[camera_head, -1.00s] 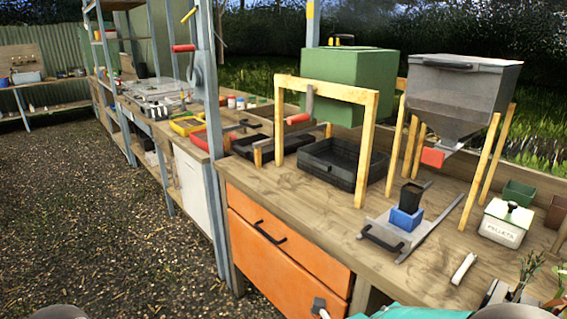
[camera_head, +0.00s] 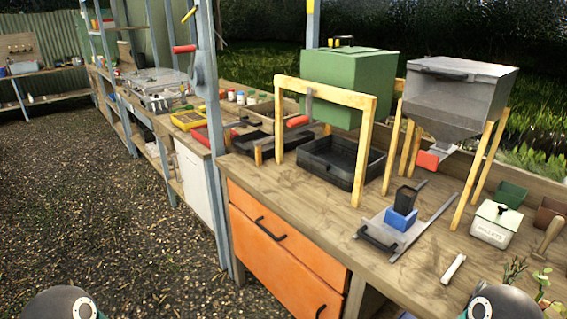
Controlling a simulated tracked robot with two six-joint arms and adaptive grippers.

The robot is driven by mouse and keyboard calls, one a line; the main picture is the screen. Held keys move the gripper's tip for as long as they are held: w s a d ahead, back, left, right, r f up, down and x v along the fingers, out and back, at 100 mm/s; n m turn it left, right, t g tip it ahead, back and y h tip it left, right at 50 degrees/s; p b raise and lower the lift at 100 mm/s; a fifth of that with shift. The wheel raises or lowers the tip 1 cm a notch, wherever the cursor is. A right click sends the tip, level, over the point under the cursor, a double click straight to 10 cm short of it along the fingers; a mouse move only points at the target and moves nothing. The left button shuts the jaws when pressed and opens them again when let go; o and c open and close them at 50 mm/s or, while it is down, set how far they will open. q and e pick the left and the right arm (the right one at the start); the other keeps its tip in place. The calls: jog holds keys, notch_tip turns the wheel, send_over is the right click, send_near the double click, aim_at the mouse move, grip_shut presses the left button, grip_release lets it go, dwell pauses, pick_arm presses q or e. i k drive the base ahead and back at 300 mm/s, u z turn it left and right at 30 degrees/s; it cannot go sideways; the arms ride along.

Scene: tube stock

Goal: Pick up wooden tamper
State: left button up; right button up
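A wooden piece that looks like the tamper (camera_head: 548,236) stands on the bench at the far right edge of the head view. Its pale handle leans slightly to the right, and its lower end is partly hidden by plants. Neither of my grippers is in view. Only dark rounded parts of my own arms show at the bottom left and bottom right.
A white lidded box (camera_head: 494,225) stands just left of the tamper, with green seedlings (camera_head: 538,285) in front. A hopper (camera_head: 459,95) on wooden legs, a blue block (camera_head: 400,219) and a black tray (camera_head: 342,160) share the bench (camera_head: 330,204). Bare wood lies between them.

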aim_at(554, 228)
jog(key=u, duration=1.8)
jog(key=i, duration=0.1)
jog(key=z, duration=3.35)
jog(key=k, duration=0.9)
jog(key=z, duration=0.15)
jog(key=i, duration=0.9)
jog(key=u, duration=0.1)
